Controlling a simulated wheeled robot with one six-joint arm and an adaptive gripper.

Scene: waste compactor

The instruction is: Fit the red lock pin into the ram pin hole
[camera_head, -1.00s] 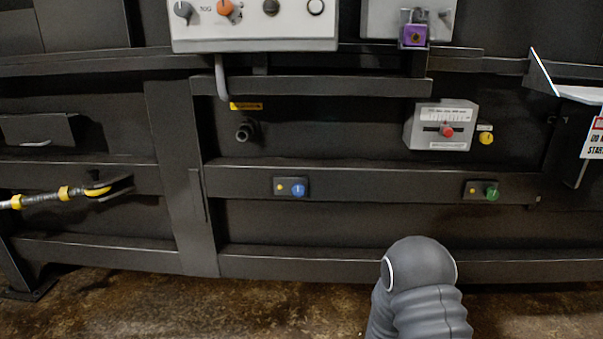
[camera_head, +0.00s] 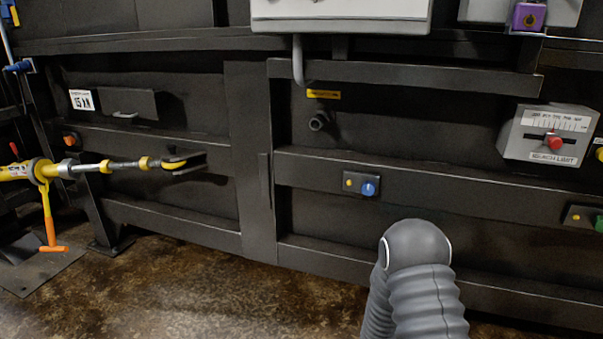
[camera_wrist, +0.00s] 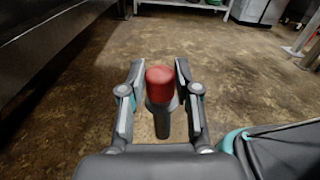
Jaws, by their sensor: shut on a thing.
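The red lock pin (camera_wrist: 160,84) has a red cap and a grey shank. My gripper (camera_wrist: 156,82) is shut on the pin in the wrist view, one finger on each side of it. The pin's shank points down and away from the cap, over bare floor, apart from the machine. The head view shows only a grey part of my arm; gripper and pin are out of that view. I cannot make out the ram pin hole for certain.
The dark compactor frame (camera_head: 255,200) fills the back. It carries a blue knob (camera_head: 369,189), a short round stub (camera_head: 319,121) and a grey gauge box (camera_head: 548,135). An orange-handled lever (camera_head: 50,225) hangs at left. The brown floor (camera_head: 215,285) in front is clear.

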